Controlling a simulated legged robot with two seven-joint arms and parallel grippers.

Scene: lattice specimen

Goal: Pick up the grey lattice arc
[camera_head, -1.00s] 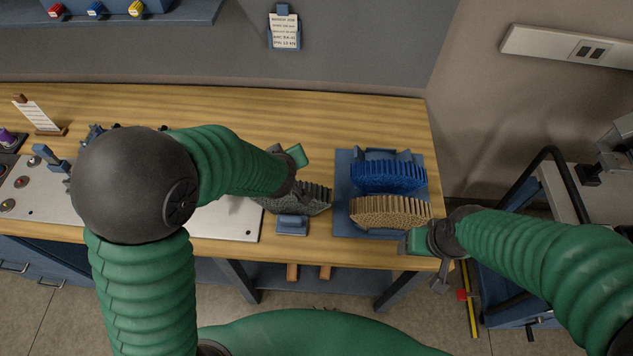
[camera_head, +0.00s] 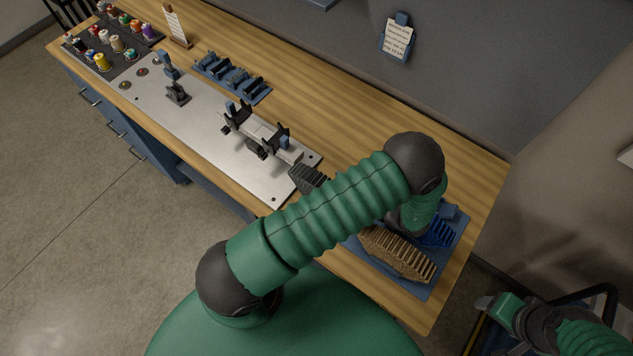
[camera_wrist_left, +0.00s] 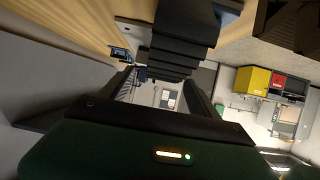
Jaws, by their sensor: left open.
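The grey lattice arc (camera_head: 306,179) shows in the head view as a dark ribbed piece by the right end of the metal plate. My left arm hides part of it. That arm reaches across it and bends down over the blue tray at right. The left gripper's tips are hidden there behind the arm. In the left wrist view the left gripper (camera_wrist_left: 160,92) shows its two dark fingers apart. A dark stepped shape fills the top middle of that view; I cannot tell what it is. My right gripper (camera_head: 488,305) is off the bench at lower right, its jaws unclear.
A tan lattice arc (camera_head: 398,256) and a partly covered blue lattice arc (camera_head: 439,234) sit on the blue tray (camera_head: 458,243). The metal plate (camera_head: 205,128) carries dark clamps (camera_head: 262,135). Spools stand at far left.

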